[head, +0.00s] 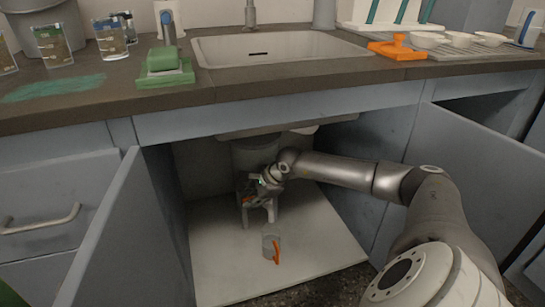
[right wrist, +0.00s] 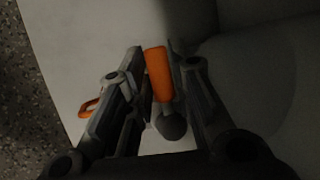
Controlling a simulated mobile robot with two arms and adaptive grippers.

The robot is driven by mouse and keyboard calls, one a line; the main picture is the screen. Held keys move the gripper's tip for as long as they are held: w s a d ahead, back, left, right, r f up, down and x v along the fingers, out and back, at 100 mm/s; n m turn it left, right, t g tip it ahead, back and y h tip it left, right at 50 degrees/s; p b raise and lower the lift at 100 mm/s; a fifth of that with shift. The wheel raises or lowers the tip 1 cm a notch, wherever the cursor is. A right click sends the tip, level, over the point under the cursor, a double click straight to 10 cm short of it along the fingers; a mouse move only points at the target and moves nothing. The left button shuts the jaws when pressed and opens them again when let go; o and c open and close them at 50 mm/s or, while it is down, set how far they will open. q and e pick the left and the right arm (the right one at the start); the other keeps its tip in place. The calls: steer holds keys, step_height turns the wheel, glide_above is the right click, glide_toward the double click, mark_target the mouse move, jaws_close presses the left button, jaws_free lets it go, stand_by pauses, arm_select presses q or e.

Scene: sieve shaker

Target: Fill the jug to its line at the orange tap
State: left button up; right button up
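The jug (head: 269,238) is small, grey and see-through, with an orange handle. It stands upright on the pale cabinet floor, below and in front of my right gripper (head: 259,217). In the right wrist view, an orange loop that looks like its handle (right wrist: 90,107) shows beyond the left finger. The orange tap lever (right wrist: 157,72), with a dark round knob by it, lies between the fingers of my right gripper (right wrist: 154,48). The fingers stand apart, one on each side; contact is not clear. The jug's line and water level are too small to see. My left gripper is out of view.
The cabinet's open left door (head: 125,240) and open right door (head: 475,165) flank the space. A dark grey cylinder (head: 253,152) hangs under the sink (head: 280,47). The cabinet floor (head: 325,240) is clear around the jug.

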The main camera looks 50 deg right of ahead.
steer(key=o, duration=0.4)
steer(key=shift+d, duration=0.3)
steer(key=shift+o, duration=0.2)
steer(key=shift+a, duration=0.15)
steer(key=v, duration=1.2)
steer(key=shift+f, duration=0.1)
steer(key=shift+s, duration=0.1)
